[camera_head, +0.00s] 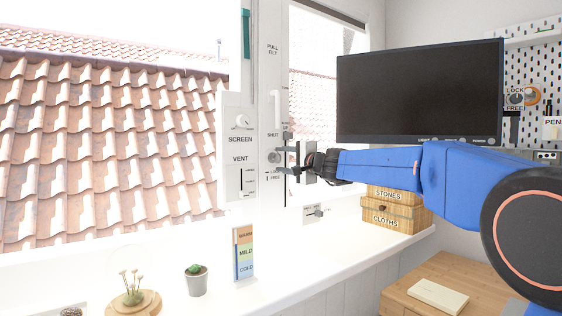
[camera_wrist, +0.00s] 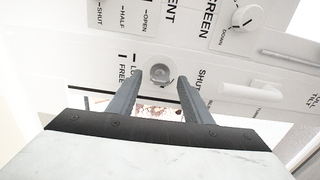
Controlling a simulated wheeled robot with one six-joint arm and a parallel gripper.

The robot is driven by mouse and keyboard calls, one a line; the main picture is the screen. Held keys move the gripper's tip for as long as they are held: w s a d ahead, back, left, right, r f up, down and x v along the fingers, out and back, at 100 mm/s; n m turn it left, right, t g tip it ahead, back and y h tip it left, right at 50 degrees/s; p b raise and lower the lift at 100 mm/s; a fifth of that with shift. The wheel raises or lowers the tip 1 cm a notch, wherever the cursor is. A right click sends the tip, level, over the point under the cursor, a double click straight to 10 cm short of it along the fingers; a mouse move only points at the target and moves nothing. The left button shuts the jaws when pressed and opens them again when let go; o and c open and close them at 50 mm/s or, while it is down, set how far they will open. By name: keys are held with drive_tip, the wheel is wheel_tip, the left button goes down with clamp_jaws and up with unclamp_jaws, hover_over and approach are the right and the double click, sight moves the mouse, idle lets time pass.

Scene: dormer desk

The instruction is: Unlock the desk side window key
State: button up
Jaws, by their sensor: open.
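The window key lock is a small round grey piece (camera_wrist: 160,75) on the white window frame in the wrist view, with LOCK and FREE lettering beside it. It also shows at the frame's edge in the head view (camera_head: 274,157), above the word FREE. Its turned position cannot be told. My gripper (camera_wrist: 160,84) is open and empty, with one finger to each side of the lock in the wrist view. In the head view my gripper (camera_head: 284,160) is right at the frame, its fingertips close to the lock. Whether they touch it is unclear.
A SCREEN and VENT panel (camera_head: 238,150) is left of the lock, and a white window handle (camera_head: 274,110) is above it. A monitor (camera_head: 420,92) stands behind my arm. A potted cactus (camera_head: 196,280) and a temperature card (camera_head: 243,253) stand on the sill below.

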drive_tip(key=v, duration=1.6)
drive_tip(key=shift+s, duration=0.15)
drive_tip(key=s+f+n+g+h, duration=0.1)
drive_tip(key=s+f+n+g, duration=0.35)
drive_tip(key=s+f, duration=0.75)
drive_tip(key=s+d+f+n+g+h, duration=0.1)
drive_tip(key=s+d+f+n+h, duration=0.1)
drive_tip(key=s+d+f, duration=0.4)
drive_tip(key=s+d+f+n+g+h, duration=0.2)
drive_tip(key=s+d+f+h, duration=0.2)
drive_tip(key=s+f, duration=0.9)
drive_tip(key=s+d+f+n+g+h, duration=0.2)
drive_tip(key=s+d+f+h, duration=0.1)
drive_tip(key=s+d+f, duration=0.6)
drive_tip(key=shift+s+f+h, duration=0.3)
drive_tip(key=shift+s+f, duration=0.1)
drive_tip(key=shift+s, duration=0.85)
